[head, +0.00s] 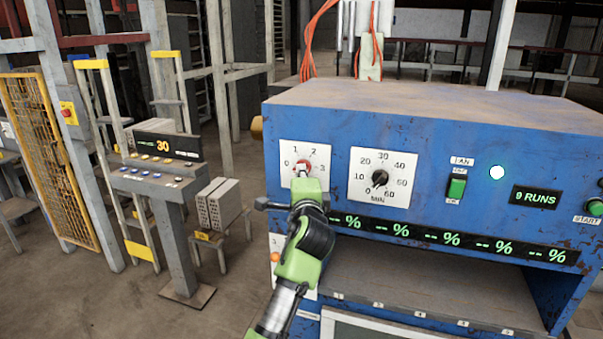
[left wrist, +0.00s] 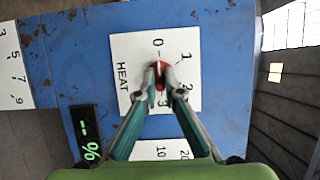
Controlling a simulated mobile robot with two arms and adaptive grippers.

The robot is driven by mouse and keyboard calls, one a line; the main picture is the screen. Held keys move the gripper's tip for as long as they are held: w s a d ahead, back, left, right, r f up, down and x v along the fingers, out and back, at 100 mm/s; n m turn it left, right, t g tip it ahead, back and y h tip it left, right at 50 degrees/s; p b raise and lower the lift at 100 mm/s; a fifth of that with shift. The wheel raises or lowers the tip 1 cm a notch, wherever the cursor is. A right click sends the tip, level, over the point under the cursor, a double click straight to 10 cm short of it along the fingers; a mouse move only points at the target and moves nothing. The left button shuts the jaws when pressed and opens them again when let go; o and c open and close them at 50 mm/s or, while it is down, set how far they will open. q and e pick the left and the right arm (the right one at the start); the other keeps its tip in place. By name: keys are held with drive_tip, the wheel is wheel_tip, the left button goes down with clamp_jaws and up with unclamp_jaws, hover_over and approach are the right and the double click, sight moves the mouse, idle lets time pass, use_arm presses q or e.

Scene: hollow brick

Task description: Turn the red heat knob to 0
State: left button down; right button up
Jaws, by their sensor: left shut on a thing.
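The red heat knob (head: 303,168) sits on a white dial plate (head: 318,151) marked 0 to 3, at the upper left of the blue machine's front. My left gripper (head: 305,178) reaches up to it and partly covers it. In the left wrist view the fingertips (left wrist: 161,84) are shut on the red knob (left wrist: 160,72), one on each side. There its grip bar lies roughly along the line between 0 and 3. My right gripper is in neither view.
A black minutes knob (head: 379,178) is on the plate just right of the heat dial. Further right are a green fan switch (head: 456,188) and a green start button (head: 595,207). A control pedestal (head: 160,180) stands at left, and grey hollow bricks (head: 219,204) lie beside it.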

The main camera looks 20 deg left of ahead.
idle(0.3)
use_arm(q)
drive_tip(key=c, duration=2.2)
unclamp_jaws()
drive_tip(key=shift+o, duration=0.2)
drive_tip(key=v, duration=0.7)
drive_tip(key=shift+s, duration=0.25)
drive_tip(key=shift+f, duration=0.15)
